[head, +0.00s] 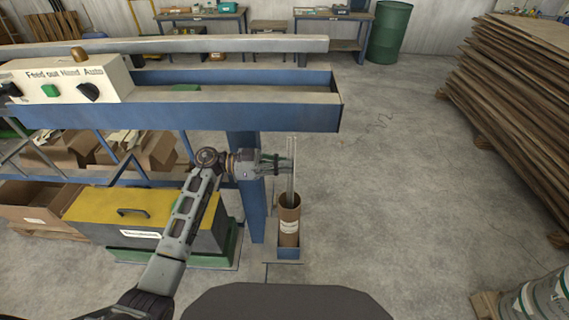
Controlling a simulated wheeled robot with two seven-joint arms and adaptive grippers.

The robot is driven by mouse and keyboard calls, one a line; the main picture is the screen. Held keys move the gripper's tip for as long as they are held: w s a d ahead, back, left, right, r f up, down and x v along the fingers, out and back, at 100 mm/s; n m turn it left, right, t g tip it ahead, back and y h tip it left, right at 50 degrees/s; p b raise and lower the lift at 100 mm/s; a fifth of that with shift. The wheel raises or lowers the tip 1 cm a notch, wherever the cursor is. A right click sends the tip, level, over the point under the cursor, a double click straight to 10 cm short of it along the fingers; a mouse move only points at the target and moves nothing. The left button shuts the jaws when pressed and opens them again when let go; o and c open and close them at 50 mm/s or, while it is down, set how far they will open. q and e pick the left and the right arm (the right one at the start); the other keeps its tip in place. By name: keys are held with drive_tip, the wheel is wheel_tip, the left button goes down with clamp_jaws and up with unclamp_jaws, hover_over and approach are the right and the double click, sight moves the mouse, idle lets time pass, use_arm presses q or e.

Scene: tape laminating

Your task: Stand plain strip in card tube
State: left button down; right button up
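A brown card tube (289,226) with a white label stands upright in a small blue holder on the floor side of the blue post. A thin, pale plain strip (291,180) stands nearly upright, its lower end inside the tube's mouth and its upper part rising well above the rim. My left gripper (284,163) reaches in from the left at the strip's mid-height, above the tube. Its fingertips are right beside or touching the strip; whether they grip it is too small to tell. The strip's lower end is hidden in the tube. My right gripper is out of view.
The blue machine frame (240,116) with its control box (70,80) spans the left. A yellow-lidded box (130,207) stands below it. Stacked brown sheets (520,90) fill the far right. The floor (400,200) right of the tube is clear.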

use_arm(q)
drive_tip(key=shift+f+b, duration=0.5)
drive_tip(key=shift+f, duration=1.2)
drive_tip(key=c, duration=1.6)
unclamp_jaws()
drive_tip(key=shift+o, duration=0.2)
drive_tip(key=shift+a, duration=0.15)
drive_tip(key=a, duration=1.1)
drive_tip(key=shift+a, duration=0.35)
drive_tip(key=shift+s+f, duration=0.1)
